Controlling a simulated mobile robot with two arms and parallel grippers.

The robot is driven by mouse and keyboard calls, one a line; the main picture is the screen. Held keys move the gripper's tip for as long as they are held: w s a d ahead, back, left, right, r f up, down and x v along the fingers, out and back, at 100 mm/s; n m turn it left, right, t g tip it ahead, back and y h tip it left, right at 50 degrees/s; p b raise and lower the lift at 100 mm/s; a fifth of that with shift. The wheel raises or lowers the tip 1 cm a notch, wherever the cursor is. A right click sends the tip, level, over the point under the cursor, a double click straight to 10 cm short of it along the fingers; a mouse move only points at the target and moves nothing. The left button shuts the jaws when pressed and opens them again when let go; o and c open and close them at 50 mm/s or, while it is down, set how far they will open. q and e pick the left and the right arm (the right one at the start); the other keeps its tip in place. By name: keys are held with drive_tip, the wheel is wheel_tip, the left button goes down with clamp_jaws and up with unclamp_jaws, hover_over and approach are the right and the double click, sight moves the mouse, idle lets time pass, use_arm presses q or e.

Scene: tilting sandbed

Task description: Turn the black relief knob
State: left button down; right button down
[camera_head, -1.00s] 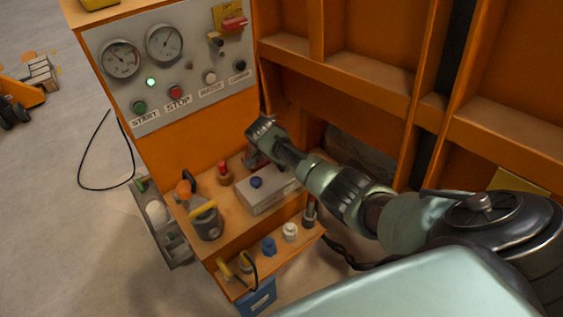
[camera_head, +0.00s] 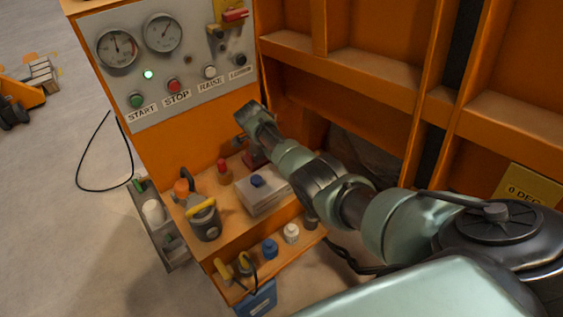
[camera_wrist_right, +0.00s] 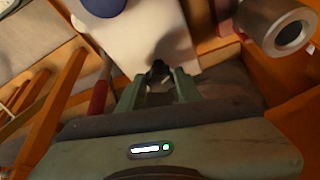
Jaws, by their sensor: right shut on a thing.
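The right arm reaches in from the right in the head view, its wrist end above the shelf beside the orange cabinet. My right gripper (camera_wrist_right: 158,82) is in the wrist view, its two green fingers closed on a small black knob (camera_wrist_right: 158,72). The knob sits between the fingertips, in front of a pale surface. In the head view the arm hides the knob, and the fingertips cannot be made out clearly. My left gripper is not in view.
A grey panel (camera_head: 185,120) carries gauges, a green START button (camera_head: 137,100) and a red STOP button (camera_head: 174,86). On the shelf are a pale box (camera_head: 262,203) with a blue knob (camera_head: 257,180), a red-topped part (camera_head: 223,170) and a padlock-like item (camera_head: 205,222). Orange ribs stand at the right.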

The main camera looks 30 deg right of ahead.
idle(0.3)
drive_tip(key=c, duration=1)
unclamp_jaws()
drive_tip(key=shift+d, duration=0.1)
drive_tip(key=v, duration=0.7)
drive_tip(key=shift+r+p, duration=0.35)
drive_tip(key=shift+p, duration=0.05)
